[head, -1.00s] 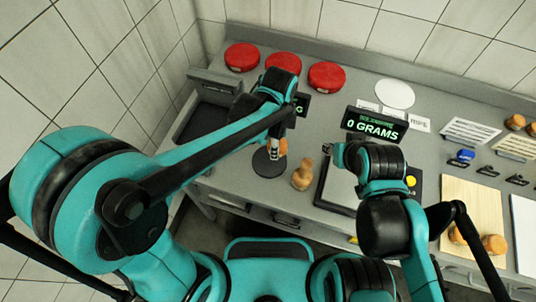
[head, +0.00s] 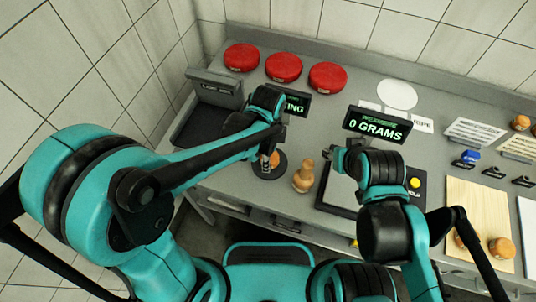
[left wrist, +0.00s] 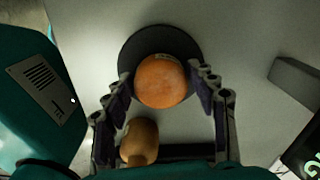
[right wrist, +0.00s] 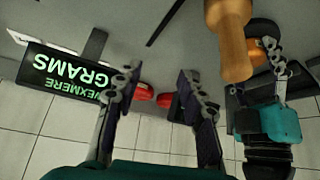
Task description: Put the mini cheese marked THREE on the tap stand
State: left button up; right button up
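An orange mini cheese (left wrist: 162,82) with a small pale label at its edge sits over the dark round stand (left wrist: 135,50) in the left wrist view. In the head view the cheese (head: 274,158) is partly hidden by my left gripper (head: 268,154), and the stand (head: 281,171) is below it. The fingers of my left gripper (left wrist: 163,88) are apart on both sides of the cheese, with slim gaps showing. The label is too small to read. My right gripper (right wrist: 155,88) is open and empty, above the scale (head: 335,190).
A wooden knob-topped piece (head: 303,176) stands just right of the stand, close to both grippers. Three red cheese wheels (head: 284,67) lie at the back. A display (head: 376,125) reads 0 GRAMS. More small cheeses (head: 500,247) are on a wooden board (head: 470,205) at right.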

pick_arm(q)
jog(key=shift+o, duration=0.2)
jog(key=shift+r, duration=0.1)
jog(key=shift+r, duration=0.2)
notch_tip(320, 180, up, 12)
jog(key=p, duration=0.4)
jog(key=s+a+r+n+t, duration=0.1)
jog(key=s+a+n+t, duration=0.1)
jog(key=a+n, duration=0.6)
jog(key=s+a+r+n+t, duration=0.2)
jog(key=a+n+t, duration=0.3)
jog(key=a+n, duration=0.4)
jog(key=shift+s+a+n, duration=0.2)
jog(key=shift+s+n, duration=0.45)
jog(key=shift+n, duration=0.55)
notch_tip(320, 180, down, 4)
jog(key=b, duration=0.4)
jog(key=shift+f, duration=0.25)
